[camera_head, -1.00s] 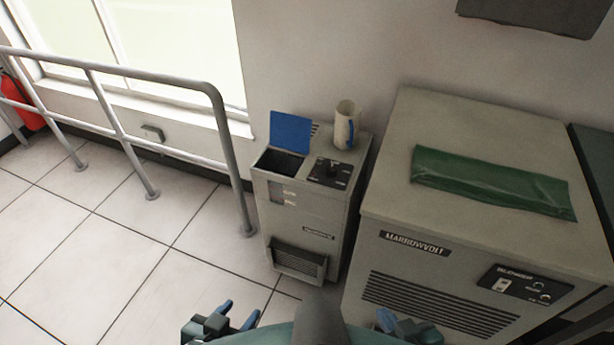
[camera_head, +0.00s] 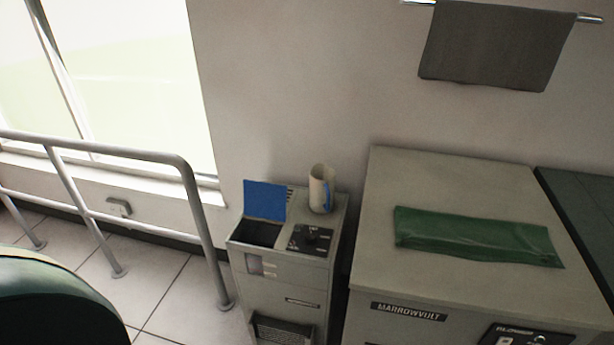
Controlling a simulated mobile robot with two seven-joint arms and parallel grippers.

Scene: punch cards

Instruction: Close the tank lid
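The blue tank lid (camera_head: 265,200) stands open, raised upright at the back of the tank opening (camera_head: 257,233). The opening is a dark rectangle in the top left of a narrow grey cabinet (camera_head: 287,278). A black control panel (camera_head: 311,239) with a knob is set to the right of the opening. Neither of my grippers is in view now.
A metal railing (camera_head: 186,180) stands left of the cabinet, before the window. A grey towel (camera_head: 497,45) hangs on the wall. A dark green rounded shape (camera_head: 55,300) fills the lower left.

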